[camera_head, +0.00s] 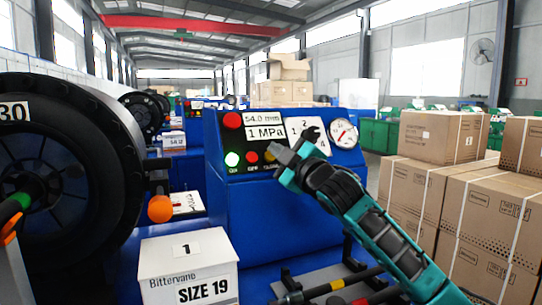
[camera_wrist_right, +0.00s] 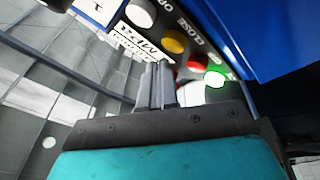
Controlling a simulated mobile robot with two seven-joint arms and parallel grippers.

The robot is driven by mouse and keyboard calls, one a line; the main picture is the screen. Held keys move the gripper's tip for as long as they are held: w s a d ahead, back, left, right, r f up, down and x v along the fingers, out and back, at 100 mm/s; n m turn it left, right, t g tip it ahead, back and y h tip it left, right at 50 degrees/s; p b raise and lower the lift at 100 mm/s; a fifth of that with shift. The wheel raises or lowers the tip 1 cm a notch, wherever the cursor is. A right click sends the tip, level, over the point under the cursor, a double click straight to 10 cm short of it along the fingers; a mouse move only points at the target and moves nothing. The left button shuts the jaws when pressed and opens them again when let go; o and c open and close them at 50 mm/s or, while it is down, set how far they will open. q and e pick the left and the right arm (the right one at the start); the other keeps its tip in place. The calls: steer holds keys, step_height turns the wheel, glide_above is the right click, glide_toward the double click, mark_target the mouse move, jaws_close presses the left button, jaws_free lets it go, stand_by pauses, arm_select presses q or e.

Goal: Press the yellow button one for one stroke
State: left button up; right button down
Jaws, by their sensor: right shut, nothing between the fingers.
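In the right wrist view the yellow button (camera_wrist_right: 173,45) shows just beyond the fingertips, between a white round button and a red one. My right gripper (camera_head: 278,150) is shut and empty, reaching the panel from the lower right. Its fingers (camera_wrist_right: 157,68) point towards the row. Whether they touch the yellow button cannot be told. My left gripper is not in view.
A lit green button (camera_head: 232,159) and a red button (camera_head: 252,157) sit left of the yellow one. A larger red button (camera_head: 232,120), displays and a pressure gauge (camera_head: 343,134) are on the panel. A white SIZE 19 box (camera_head: 188,268) stands in front; cartons (camera_head: 436,134) are at right.

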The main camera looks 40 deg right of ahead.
steer(key=shift+w, duration=0.15)
steer(key=shift+w+d+f, duration=0.1)
steer(key=shift+w+f, duration=0.1)
steer(key=shift+w+d+f, duration=0.1)
steer(key=shift+w+f, duration=0.2)
steer(key=shift+w, duration=0.1)
stand_by(1.0)
steer(key=shift+s+r+p, duration=0.1)
steer(key=shift+p, duration=0.2)
steer(key=shift+s+a+r, duration=0.2)
steer(key=shift+s+r, duration=0.2)
steer(key=shift+s, duration=0.2)
steer(key=shift+p, duration=0.3)
steer(key=s+r, duration=0.1)
steer(key=s+a+r+p, duration=0.1)
steer(key=s, duration=0.2)
steer(key=shift+a+r+p, duration=0.15)
steer(key=shift+r+p, duration=0.15)
steer(key=shift+r, duration=0.1)
